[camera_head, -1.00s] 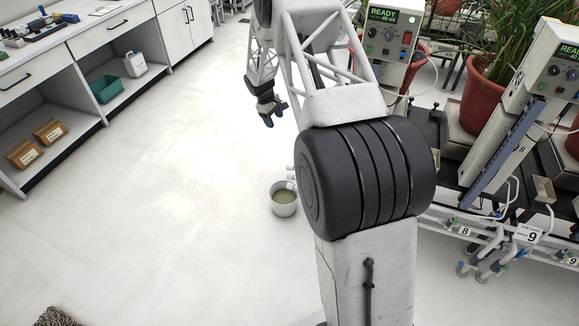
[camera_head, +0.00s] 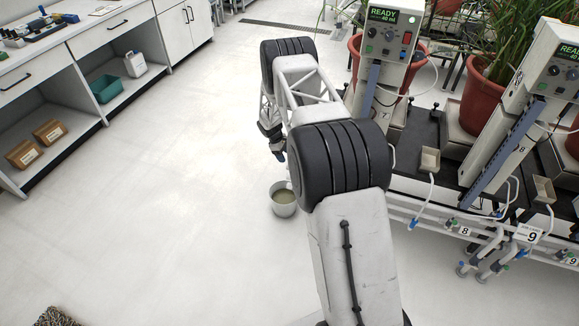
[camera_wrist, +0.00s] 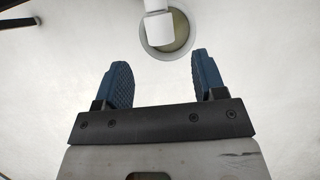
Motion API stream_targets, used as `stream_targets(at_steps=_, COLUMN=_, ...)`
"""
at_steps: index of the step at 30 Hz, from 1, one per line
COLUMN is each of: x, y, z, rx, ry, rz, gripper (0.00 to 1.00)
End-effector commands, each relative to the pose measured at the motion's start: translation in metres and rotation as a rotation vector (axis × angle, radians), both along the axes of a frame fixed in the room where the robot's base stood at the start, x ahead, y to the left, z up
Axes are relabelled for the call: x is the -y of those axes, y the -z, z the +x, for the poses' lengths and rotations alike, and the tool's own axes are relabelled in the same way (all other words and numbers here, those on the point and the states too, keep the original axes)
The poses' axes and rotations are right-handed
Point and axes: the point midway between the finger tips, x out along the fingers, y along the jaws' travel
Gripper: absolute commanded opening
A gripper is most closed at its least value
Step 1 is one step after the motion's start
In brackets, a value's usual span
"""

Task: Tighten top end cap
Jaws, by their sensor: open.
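My gripper (camera_wrist: 161,75) is open and empty in the wrist view, its two blue ridged fingers apart. In the head view my gripper (camera_head: 280,156) points down, partly hidden by my arm. A white cylindrical pipe end (camera_wrist: 158,29) with a wider lower part lies just beyond the fingertips in the wrist view, not between them. It may be the top end cap, but I cannot tell for sure. Below it is a grey bucket (camera_wrist: 184,41) with murky liquid. The bucket (camera_head: 283,203) stands on the floor in the head view.
Weighing benches with potted plants and control boxes (camera_head: 391,35) stand at the right. Hoses and valves (camera_head: 487,262) hang along their front edge. White cabinets (camera_head: 122,45) line the left. The pale floor between is clear.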

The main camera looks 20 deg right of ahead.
Motion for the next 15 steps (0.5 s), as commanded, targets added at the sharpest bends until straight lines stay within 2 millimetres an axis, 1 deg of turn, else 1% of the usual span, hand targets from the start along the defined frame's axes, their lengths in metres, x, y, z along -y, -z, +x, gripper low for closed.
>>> stream_targets(at_steps=11, x=0.0003, y=0.0010, z=0.0001, rx=0.000, ry=-0.001, rz=0.000, gripper=0.64)
stream_targets(at_steps=15, x=0.0014, y=0.0048, z=-0.0010, rx=0.000, ry=-0.001, rz=0.000, gripper=0.64)
